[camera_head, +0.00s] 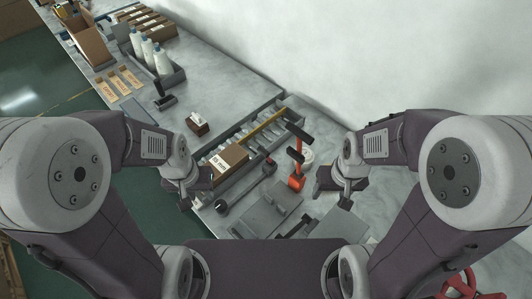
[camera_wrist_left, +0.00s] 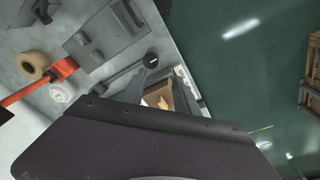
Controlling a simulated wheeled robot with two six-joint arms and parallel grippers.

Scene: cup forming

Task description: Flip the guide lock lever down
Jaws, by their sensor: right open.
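I cannot tell for sure which part is the guide lock lever. A small lever with a round black knob (camera_head: 222,207) sits at the near end of the guide rails; a black knob (camera_wrist_left: 151,58) also shows in the left wrist view. A second dark lever with a red part (camera_head: 269,162) stands along the rail. My right gripper (camera_head: 322,187) is open and empty, right of the orange tool.
A grey flat fixture (camera_head: 266,209) lies in front. White bottles (camera_head: 162,61) and cartons (camera_head: 147,22) stand at the back left.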

